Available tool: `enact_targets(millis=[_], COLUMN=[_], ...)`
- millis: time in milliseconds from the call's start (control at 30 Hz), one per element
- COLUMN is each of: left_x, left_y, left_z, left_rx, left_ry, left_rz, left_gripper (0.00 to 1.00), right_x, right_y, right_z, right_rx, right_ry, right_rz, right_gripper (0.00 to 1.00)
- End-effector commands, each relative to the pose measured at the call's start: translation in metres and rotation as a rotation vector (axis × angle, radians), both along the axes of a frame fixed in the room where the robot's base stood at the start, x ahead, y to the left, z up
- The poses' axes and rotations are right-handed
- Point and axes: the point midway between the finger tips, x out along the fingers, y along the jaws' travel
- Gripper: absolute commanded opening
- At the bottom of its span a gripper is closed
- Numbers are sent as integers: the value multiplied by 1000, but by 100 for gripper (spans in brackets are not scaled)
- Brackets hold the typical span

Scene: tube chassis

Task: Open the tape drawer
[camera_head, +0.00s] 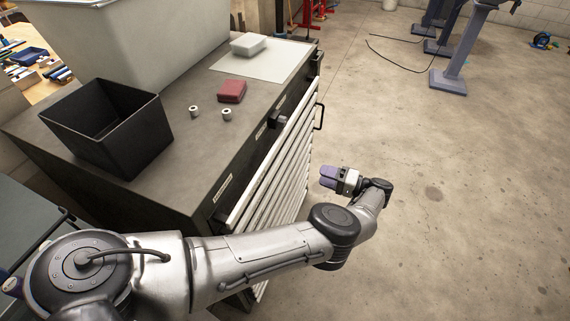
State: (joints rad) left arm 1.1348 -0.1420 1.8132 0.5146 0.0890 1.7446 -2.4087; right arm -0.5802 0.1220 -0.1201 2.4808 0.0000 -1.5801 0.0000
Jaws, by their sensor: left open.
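A dark tool cabinet (171,190) stands along the left, its light drawer fronts (283,168) facing right. They appear as a stack seen steeply from above. I cannot tell which one is the tape drawer. A black handle (319,117) sticks out near the far end of the fronts. My left arm reaches across the bottom of the view. My left gripper (328,177), with purple-grey fingers, is open, points left toward the drawer fronts and looks apart from them. Nothing shows between its fingers. My right gripper is out of view.
On the cabinet top are a black bin (110,125), a large grey container (135,40), a dark red box (232,91), two small rolls (227,114) and a white box (248,44) on a pale sheet. The concrete floor (450,200) to the right is mostly clear; grey lift posts (462,50) stand farther back.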

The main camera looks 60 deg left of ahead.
Motion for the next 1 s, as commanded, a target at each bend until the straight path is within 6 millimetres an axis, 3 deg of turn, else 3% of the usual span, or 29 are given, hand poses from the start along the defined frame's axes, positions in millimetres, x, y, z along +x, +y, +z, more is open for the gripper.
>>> enact_targets(millis=[133, 367, 633, 1000], left_x=[-5, -12, -41, -77], left_y=[-3, 5, 40, 88], left_z=[4, 5, 6, 4], left_rx=[-64, -102, -100, -100], left_ry=[122, 173, 174, 171], left_rz=[35, 39, 40, 36], left_gripper=[55, 55, 55, 55], right_x=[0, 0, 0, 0], right_y=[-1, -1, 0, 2], right_z=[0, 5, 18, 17], right_rx=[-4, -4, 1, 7], right_ry=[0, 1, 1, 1], right_rz=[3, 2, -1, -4], right_gripper=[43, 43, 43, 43])
